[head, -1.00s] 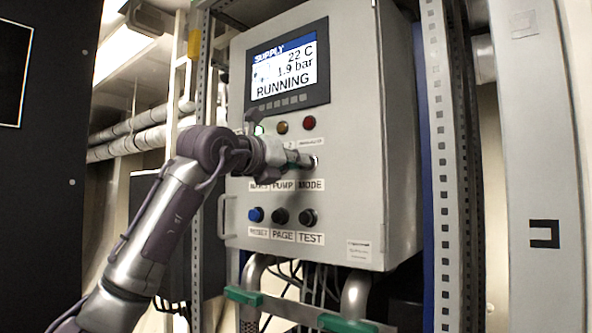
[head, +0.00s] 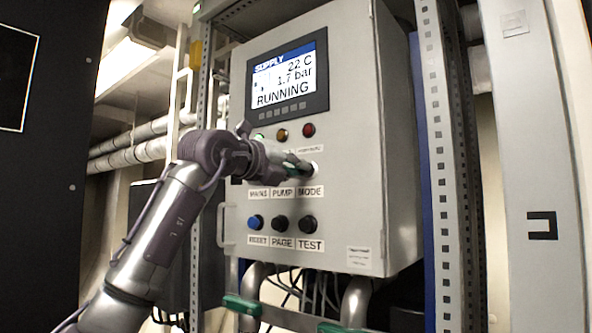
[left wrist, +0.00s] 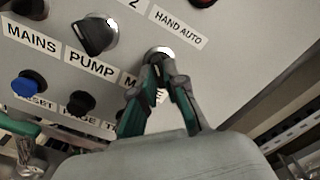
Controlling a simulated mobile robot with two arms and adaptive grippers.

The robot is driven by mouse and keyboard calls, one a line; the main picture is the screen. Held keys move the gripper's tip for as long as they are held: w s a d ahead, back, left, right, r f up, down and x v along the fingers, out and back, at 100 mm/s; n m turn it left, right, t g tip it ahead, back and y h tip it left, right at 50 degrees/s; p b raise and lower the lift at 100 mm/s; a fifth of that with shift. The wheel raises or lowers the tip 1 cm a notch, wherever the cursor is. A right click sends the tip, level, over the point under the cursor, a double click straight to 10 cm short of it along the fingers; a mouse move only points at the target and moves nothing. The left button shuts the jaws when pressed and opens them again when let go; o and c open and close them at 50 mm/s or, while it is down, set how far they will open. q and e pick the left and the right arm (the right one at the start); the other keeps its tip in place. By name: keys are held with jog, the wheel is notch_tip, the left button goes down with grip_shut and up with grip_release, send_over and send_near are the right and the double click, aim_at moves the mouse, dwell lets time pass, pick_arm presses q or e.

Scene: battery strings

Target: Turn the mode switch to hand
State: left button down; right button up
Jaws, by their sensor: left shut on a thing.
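The mode switch (left wrist: 158,54) is the right-hand knob in the row labelled MAINS, PUMP and MODE on the grey control box (head: 345,200). A HAND AUTO label (left wrist: 178,24) sits above it. My left gripper (head: 303,167) reaches in from the left and is shut on the mode switch; its fingertips also show at the knob in the left wrist view (left wrist: 160,68). The fingers hide most of the knob, so I cannot tell which way it points. The display (head: 287,76) reads SUPPLY, 22 C, 1.7 bar, RUNNING. My right gripper is not in view.
The black pump switch (left wrist: 95,36) is left of the mode switch. Blue (head: 256,221), black (head: 280,223) and test (head: 307,224) buttons sit below. A green, an amber and a red lamp (head: 308,130) are above. A perforated rack post (head: 447,180) stands right of the box.

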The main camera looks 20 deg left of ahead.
pick_arm(q)
jog(key=c, duration=1.2)
grip_release()
jog(key=v, duration=1.2)
